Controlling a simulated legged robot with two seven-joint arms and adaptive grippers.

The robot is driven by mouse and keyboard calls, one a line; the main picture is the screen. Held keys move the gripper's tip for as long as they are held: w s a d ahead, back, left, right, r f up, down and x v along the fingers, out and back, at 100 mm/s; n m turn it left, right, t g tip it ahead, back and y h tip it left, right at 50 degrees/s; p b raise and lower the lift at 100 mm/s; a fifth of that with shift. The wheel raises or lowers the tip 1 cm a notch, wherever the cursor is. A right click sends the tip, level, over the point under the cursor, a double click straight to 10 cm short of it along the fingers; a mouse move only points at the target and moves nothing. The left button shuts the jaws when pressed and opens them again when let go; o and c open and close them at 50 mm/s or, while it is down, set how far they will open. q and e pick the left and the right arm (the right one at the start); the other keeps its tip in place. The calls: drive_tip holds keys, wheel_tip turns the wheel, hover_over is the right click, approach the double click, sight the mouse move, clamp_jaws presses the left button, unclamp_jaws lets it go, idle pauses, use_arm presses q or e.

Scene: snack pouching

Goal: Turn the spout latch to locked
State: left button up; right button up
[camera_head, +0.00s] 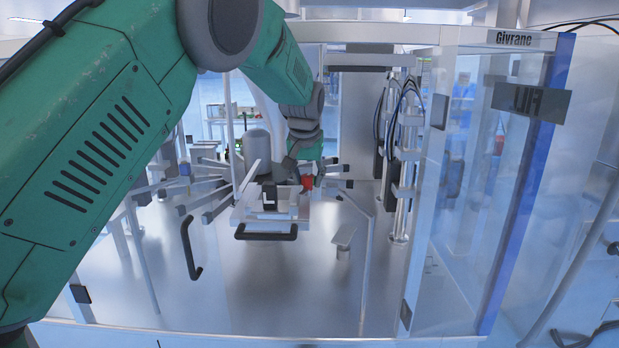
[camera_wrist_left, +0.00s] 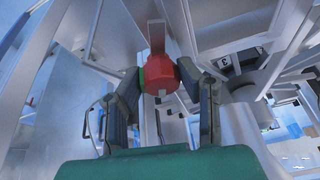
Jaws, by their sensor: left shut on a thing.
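The spout latch (camera_wrist_left: 162,78) is a red knob with a reddish-brown lever pointing up in the left wrist view. A small green patch shows at its left side. In the head view the red latch (camera_head: 307,182) is a small spot at the machine's middle, partly covered by my gripper. My left gripper (camera_head: 304,166) reaches it from above. In the left wrist view the two dark fingers of my left gripper (camera_wrist_left: 160,80) are closed on either side of the red knob. I cannot read any locked mark. My right gripper is in neither view.
A grey carousel of radial arms (camera_head: 215,187) lies left of the latch. A tray with a black handle (camera_head: 266,235) sits in front. Clear panels (camera_head: 478,190) and an upright post with cables (camera_head: 403,150) stand to the right. The metal floor in front is mostly clear.

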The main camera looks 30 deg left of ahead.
use_arm(q)
drive_tip(key=shift+w+a+r+m, duration=0.25)
drive_tip(key=shift+w+m, duration=0.1)
drive_tip(key=shift+m, duration=0.15)
drive_tip(key=shift+s+d+m+t+h, duration=0.1)
drive_tip(key=shift+m+t+h, duration=0.2)
drive_tip(key=shift+m+h, duration=0.55)
drive_tip(key=m+h, duration=0.1)
drive_tip(key=m, duration=0.3)
drive_tip(key=shift+r, duration=0.1)
drive_tip(key=m, duration=0.2)
drive_tip(key=m+h, duration=0.1)
drive_tip(key=m, duration=0.1)
drive_tip(key=shift+m+h, duration=0.25)
drive_tip(key=shift+m+g+h, duration=0.5)
drive_tip(key=shift+m+g, duration=0.2)
drive_tip(key=shift+m, duration=0.8)
